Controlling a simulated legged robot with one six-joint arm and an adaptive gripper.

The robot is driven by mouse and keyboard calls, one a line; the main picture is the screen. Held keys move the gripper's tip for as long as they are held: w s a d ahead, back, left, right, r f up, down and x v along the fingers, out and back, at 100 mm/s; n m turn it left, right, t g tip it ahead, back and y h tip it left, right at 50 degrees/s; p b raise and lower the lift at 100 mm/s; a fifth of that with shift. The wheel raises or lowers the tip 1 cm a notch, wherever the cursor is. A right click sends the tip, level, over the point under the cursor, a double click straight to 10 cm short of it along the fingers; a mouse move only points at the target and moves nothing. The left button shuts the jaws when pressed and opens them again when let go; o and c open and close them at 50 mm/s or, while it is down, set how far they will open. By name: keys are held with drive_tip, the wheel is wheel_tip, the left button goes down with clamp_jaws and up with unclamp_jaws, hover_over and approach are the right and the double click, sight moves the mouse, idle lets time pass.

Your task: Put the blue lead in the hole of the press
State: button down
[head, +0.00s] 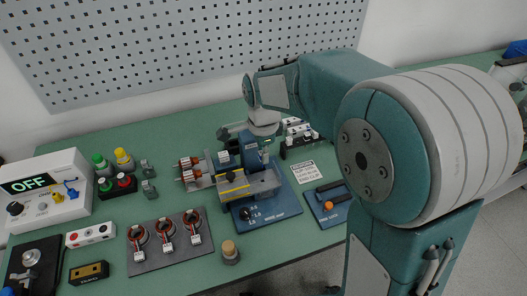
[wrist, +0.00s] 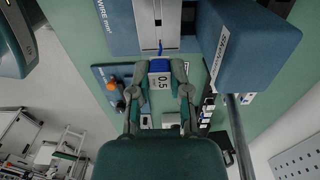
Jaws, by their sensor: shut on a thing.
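The blue lead (wrist: 161,67), with a white label reading 0.5, sits between the fingers of my gripper (wrist: 160,88) in the wrist view. My gripper is shut on it. The thin blue tip points toward the pale metal part of the press (wrist: 151,20) and overlaps its lower edge; I cannot tell whether it is in the hole. In the head view, my gripper (head: 236,131) is behind the blue press (head: 270,205), which has a yellow-and-black striped part. The lead is not clear there, and the hole is hidden.
A large blue block (wrist: 250,45) of the press stands close to the right of my gripper in the wrist view.

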sight(263, 176)
drive_tip(key=shift+s+a+f, duration=0.1)
drive_tip(key=shift+f, duration=1.75)
drive_tip(key=shift+f, duration=0.2)
drive_tip(key=shift+f, duration=0.65)
drive_tip(key=shift+f, duration=0.9)
drive_tip(key=shift+f, duration=0.1)
drive_tip(key=shift+f, duration=0.9)
